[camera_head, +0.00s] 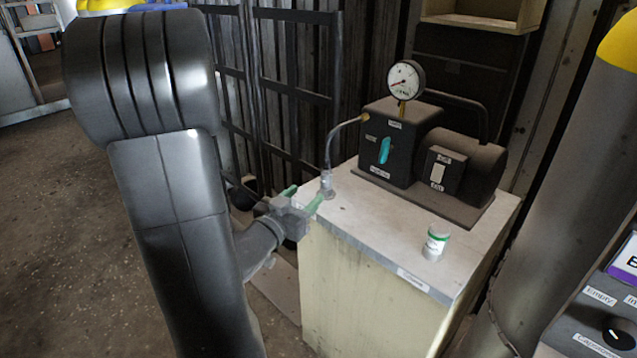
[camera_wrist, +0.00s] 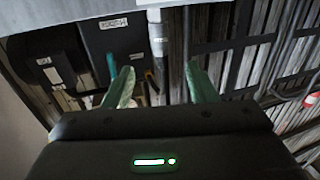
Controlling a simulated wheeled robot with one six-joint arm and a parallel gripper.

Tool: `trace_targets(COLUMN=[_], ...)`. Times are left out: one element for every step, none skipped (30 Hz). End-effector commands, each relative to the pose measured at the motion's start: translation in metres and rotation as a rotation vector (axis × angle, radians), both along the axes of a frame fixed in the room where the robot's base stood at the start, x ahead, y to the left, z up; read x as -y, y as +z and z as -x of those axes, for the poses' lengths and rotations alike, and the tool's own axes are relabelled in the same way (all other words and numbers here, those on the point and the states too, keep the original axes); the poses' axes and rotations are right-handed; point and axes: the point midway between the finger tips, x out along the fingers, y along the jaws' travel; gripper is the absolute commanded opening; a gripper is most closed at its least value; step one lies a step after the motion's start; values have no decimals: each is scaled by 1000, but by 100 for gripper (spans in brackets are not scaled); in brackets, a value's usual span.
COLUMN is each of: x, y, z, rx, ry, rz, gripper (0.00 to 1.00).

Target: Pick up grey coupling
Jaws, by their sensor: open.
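The grey coupling (camera_head: 327,184) stands upright at the left edge of the cabinet top, on the lower end of a thin grey hose. In the wrist view the coupling (camera_wrist: 156,32) shows as a pale grey cylinder beyond the fingertips, lined up with the gap between them. My gripper (camera_head: 304,197) is open with green fingers, just left of the coupling at about its height. The wrist view shows the two fingers (camera_wrist: 158,72) apart with no object gripped. I cannot tell whether the right-hand finger in the head view touches the coupling.
The cabinet (camera_head: 385,230) carries a dark pump unit (camera_head: 400,145) with a round gauge (camera_head: 404,80) and a teal lever (camera_head: 384,150). A small white and green can (camera_head: 435,242) stands near its front edge. A dark metal rack (camera_head: 290,85) stands behind my gripper.

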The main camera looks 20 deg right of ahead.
Motion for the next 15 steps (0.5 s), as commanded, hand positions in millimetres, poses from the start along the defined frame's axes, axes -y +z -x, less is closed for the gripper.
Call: trace_targets(x=[5,9,14,19,23,30,35,39,45,49,52,56,59,61,63], y=[0,0,0,0,0,0,-1,-1,-1,-1,0,0,0,0,0], z=[-3,-5,-9,-12,-15,-21,-25,-28,-33,-36,-39,-42,-44,-46,-48], rx=[1,1,1,1,1,1,1,1,0,1,1,0,0,0,0], ry=[-5,-4,-4,-5,-5,-5,-4,-4,-3,-3,-2,-1,-1,-1,0], rz=[1,1,1,0,2,0,0,1,0,0,0,0,0,0,0], gripper=[52,52,52,52,52,52,52,52,52,52,52,52,52,52,52])
